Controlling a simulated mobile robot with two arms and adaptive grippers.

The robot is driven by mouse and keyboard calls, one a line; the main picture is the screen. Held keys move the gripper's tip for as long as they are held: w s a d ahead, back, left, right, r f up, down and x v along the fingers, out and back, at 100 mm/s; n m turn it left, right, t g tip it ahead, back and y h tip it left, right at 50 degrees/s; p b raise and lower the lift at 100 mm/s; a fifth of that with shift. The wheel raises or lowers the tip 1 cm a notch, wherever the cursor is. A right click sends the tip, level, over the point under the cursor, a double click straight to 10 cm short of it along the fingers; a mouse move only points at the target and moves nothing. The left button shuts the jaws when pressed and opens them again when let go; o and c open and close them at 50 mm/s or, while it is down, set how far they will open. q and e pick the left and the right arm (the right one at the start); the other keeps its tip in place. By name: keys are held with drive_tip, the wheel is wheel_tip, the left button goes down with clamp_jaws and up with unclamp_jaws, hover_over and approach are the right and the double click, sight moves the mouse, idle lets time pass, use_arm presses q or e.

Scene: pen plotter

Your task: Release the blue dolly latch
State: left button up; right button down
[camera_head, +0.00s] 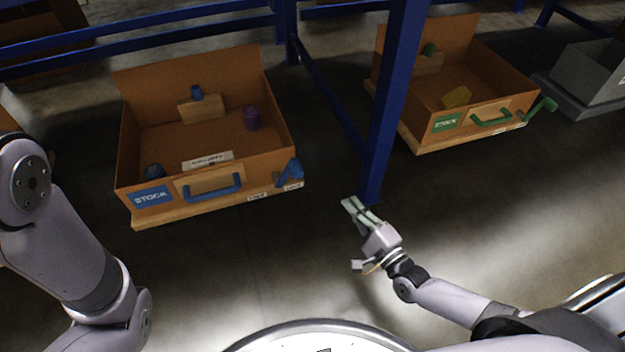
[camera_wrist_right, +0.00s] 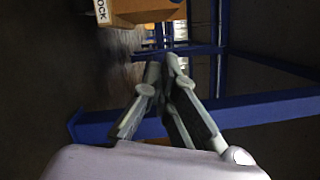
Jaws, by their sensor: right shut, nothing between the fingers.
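The blue dolly latch (camera_head: 289,173) is a blue lever at the front right corner of the orange left crate (camera_head: 275,110). That crate has a blue STOCK label and a blue front handle (camera_head: 212,190), and sits on a wooden-coloured base. My right gripper (camera_head: 352,204) is shut and empty. It is to the right of the latch and nearer to me, apart from it, close to the foot of the blue post. In the right wrist view its fingers (camera_wrist_right: 166,64) point away with their tips together. The latch cannot be made out there. My left gripper is out of view.
The blue post (camera_head: 393,100) stands just beyond my right gripper. An orange crate with a green handle (camera_head: 492,119) and green lever (camera_head: 541,109) is on the right. A grey crate (camera_head: 590,75) is farther right. The floor before the left crate is clear.

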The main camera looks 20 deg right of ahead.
drive_tip(key=shift+r, duration=0.1)
drive_tip(key=w+a+r+b, duration=0.2)
drive_tip(key=w+a+b, duration=0.3)
drive_tip(key=w, duration=0.4)
drive_tip(key=shift+w+a, duration=0.25)
drive_tip(key=shift+a, duration=0.45)
